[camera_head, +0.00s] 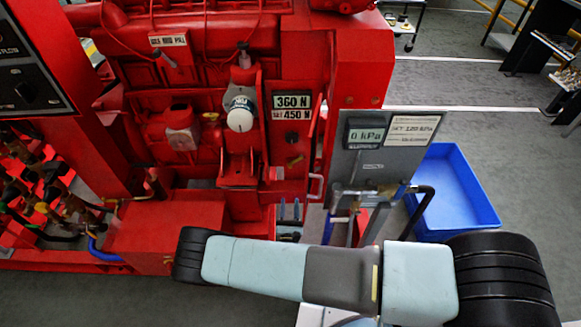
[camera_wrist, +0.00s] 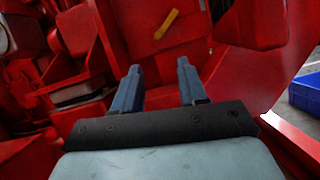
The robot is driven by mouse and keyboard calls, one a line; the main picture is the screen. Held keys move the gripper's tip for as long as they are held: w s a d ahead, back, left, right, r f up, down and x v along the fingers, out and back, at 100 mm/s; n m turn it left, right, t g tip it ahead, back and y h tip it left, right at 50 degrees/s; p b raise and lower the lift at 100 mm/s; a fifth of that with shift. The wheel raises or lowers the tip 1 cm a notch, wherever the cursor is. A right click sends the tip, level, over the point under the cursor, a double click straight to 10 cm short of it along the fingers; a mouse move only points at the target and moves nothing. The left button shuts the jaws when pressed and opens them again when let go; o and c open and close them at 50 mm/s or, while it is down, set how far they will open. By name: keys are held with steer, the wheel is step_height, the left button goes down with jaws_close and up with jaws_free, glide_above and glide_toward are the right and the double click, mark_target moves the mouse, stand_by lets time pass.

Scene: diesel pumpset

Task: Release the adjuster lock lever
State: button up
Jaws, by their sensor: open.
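A small yellow lever (camera_head: 295,160) sits on the red panel below the force display; it appears to be the adjuster lock lever. In the wrist view the yellow lever (camera_wrist: 166,24) lies slanted on the red panel, beyond the fingertips and between their lines. My gripper (camera_head: 289,208) is open below the lever in the head view, with its two blue-grey fingers pointing at the machine. In the wrist view my gripper (camera_wrist: 160,72) has nothing between its fingers and is apart from the lever.
A display (camera_head: 292,106) reads 360 N, set 450 N, above a dark knob (camera_head: 292,139). A white-capped adjuster (camera_head: 240,113) stands left of it. A red handle (camera_head: 316,186), a grey gauge panel (camera_head: 378,160) reading 0 kPa and a blue bin (camera_head: 462,190) are to the right.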

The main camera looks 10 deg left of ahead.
mark_target(290, 168)
steer(key=x, duration=1.3)
steer(key=shift+a+r, duration=0.1)
jaws_close()
